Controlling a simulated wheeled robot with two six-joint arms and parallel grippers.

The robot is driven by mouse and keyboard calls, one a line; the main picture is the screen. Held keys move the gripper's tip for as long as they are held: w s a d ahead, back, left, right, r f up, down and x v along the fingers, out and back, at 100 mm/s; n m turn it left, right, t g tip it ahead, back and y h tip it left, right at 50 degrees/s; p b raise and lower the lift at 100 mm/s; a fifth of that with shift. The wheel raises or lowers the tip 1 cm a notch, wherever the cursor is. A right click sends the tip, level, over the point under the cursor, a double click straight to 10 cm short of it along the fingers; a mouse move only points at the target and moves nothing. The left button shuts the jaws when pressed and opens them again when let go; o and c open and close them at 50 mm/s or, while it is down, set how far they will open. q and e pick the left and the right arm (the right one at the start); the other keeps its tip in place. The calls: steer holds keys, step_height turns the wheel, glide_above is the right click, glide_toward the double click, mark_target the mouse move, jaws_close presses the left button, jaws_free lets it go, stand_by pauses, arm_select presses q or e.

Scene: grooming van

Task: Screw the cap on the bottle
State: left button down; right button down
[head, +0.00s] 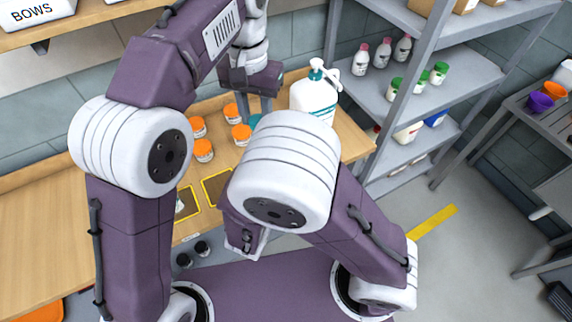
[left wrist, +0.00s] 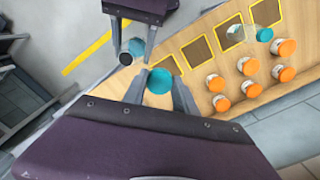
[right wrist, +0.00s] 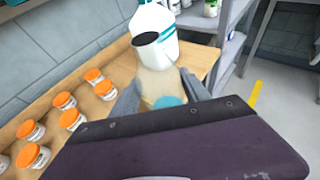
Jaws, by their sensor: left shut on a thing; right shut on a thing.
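My left gripper (left wrist: 160,90) is shut on a small teal round cap (left wrist: 160,82). In the head view the gripper (head: 257,108) and cap (head: 256,121) show above the table, in front of the white pump jug. My right gripper (left wrist: 133,42) is shut on a small, see-through bottle (left wrist: 136,47), partly hidden by its fingers. In the right wrist view the bottle (right wrist: 160,82) looks pale and shows teal (right wrist: 168,101) near the palm. Cap and bottle look apart in the left wrist view. The right fingertips are hidden by my arm in the head view.
Several orange-lidded jars (head: 204,150) stand on the wooden table beside yellow-framed dark mats (left wrist: 197,51). A clear item (left wrist: 236,33) and another teal cap (left wrist: 264,34) lie by the mats. The white pump jug (head: 313,95) stands at the back. A grey shelf (head: 385,105) stands to the right.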

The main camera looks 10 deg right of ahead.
arm_select(q)
steer(key=shift+m, duration=0.9)
steer(key=s+d, duration=0.1)
steer(key=d, duration=0.1)
steer(key=s+d, duration=0.1)
steer(key=d, duration=0.2)
steer(key=shift+s+d+r, duration=0.2)
steer(key=shift+s+d, duration=0.1)
steer(key=shift+s, duration=0.1)
steer(key=shift+s+d, duration=0.25)
steer(key=shift+s, duration=0.05)
steer(key=shift+w, duration=0.1)
steer(key=shift+f, duration=2)
steer(key=shift+a+f, duration=0.1)
steer(key=shift+f, duration=0.8)
steer(key=shift+f, duration=0.6)
